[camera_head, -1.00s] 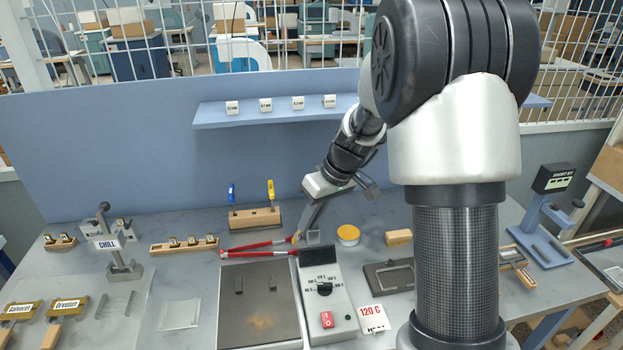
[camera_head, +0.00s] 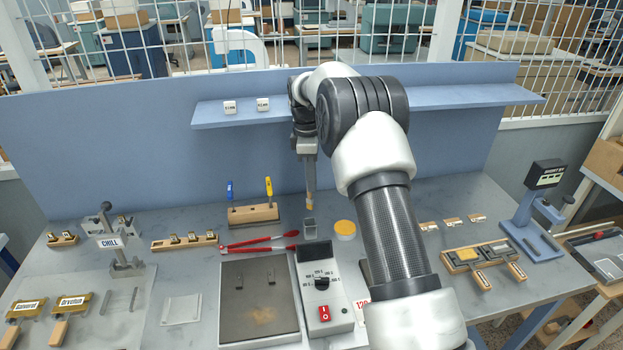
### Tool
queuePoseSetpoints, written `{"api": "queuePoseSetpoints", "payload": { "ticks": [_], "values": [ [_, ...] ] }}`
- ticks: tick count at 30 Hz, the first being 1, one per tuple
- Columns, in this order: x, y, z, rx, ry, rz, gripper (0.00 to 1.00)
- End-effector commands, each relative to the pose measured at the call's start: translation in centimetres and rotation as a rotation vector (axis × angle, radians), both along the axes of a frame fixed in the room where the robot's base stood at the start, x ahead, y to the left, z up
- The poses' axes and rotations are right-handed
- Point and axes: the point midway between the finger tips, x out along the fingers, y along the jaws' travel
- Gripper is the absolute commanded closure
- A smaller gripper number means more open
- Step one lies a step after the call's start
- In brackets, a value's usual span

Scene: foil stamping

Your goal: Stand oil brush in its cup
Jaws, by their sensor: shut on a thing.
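My gripper (camera_head: 308,158) points straight down in front of the blue back panel. It is shut on the oil brush (camera_head: 310,203), which hangs below the fingers; its lower end shows as a small tan piece. Most of the brush is hidden by the fingers or too small to make out. The cup (camera_head: 309,229) is a small grey square holder on the bench. The brush's lower end appears just above the cup in the picture, apart from it; how they line up in depth I cannot tell.
A yellow-topped tin (camera_head: 345,229) stands right of the cup. Red-handled tongs (camera_head: 262,244) lie to its left, and a wooden rack (camera_head: 253,215) holds blue and yellow tools. The control box (camera_head: 324,292) and hot plate (camera_head: 258,305) are in front. A shelf (camera_head: 215,117) runs behind.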

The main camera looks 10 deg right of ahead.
Motion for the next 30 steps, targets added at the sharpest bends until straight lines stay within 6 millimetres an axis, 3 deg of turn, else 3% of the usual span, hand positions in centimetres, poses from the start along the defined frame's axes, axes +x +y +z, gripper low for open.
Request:
{"api": "queuePoseSetpoints", "payload": {
  "ticks": [11,30],
  "values": [
    [0.0,-0.1,-0.7,0.0,-0.001,-0.016,1.0],
    [-0.1,-0.1,-5.1,0.001,0.0,-0.015,1.0]
  ]
}}
